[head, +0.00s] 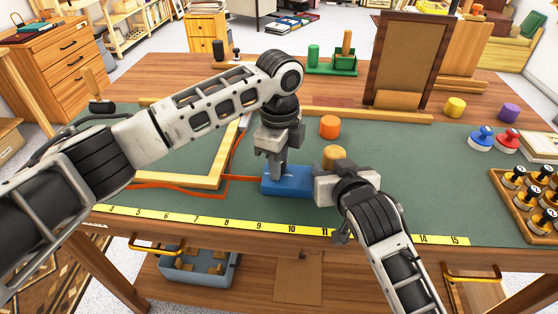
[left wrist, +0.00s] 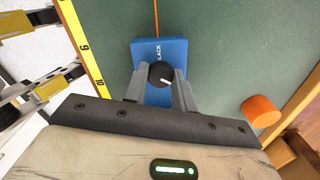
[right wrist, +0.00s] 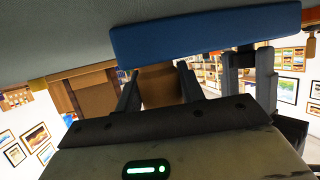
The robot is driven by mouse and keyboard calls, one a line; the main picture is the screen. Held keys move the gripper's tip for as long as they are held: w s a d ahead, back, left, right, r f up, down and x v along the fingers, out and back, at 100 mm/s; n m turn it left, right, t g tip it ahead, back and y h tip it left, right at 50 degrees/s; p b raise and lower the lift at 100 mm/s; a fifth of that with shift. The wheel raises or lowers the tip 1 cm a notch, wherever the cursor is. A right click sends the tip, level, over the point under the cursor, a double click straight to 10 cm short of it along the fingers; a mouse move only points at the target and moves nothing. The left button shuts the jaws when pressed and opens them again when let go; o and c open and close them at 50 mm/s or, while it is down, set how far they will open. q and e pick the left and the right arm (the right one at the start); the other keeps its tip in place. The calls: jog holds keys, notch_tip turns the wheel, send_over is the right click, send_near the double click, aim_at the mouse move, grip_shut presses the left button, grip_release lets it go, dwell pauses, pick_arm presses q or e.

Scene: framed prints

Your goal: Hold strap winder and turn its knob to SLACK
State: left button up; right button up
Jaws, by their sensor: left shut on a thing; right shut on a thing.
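The blue strap winder (head: 287,181) lies on the green mat near the ruler. It also shows in the left wrist view (left wrist: 146,50) and the right wrist view (right wrist: 205,35). My left gripper (head: 279,168) points down from above, its fingers shut around the black knob (left wrist: 160,73). The knob's white pointer slants to the right in the left wrist view. Letters ending in "LACK" show beside the knob, partly hidden. My right gripper (head: 318,187) is shut on the winder's right end; the contact is partly hidden. The orange strap (head: 232,155) leaves the winder's left end.
A wooden frame (head: 170,182) lies on the mat (head: 440,190) at left, partly behind my left arm. A yellow ruler (head: 250,224) runs along the front. An orange cylinder (head: 329,127) and a tan cylinder (head: 334,155) stand behind the winder. A stamp tray (head: 515,210) sits right.

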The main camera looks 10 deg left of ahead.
pick_arm(q)
jog(key=n, duration=0.7)
jog(key=shift+d, duration=0.1)
pick_arm(e)
jog(key=shift+a, duration=0.1)
pick_arm(q)
jog(key=n, duration=0.6)
jog(key=shift+w+n, duration=0.1)
jog(key=shift+n, duration=0.3)
jog(key=n, duration=0.4)
jog(key=shift+r+n, duration=0.1)
jog(key=shift+n, duration=2)
jog(key=shift+w, duration=0.1)
jog(key=o, duration=1)
jog(key=shift+a, duration=0.2)
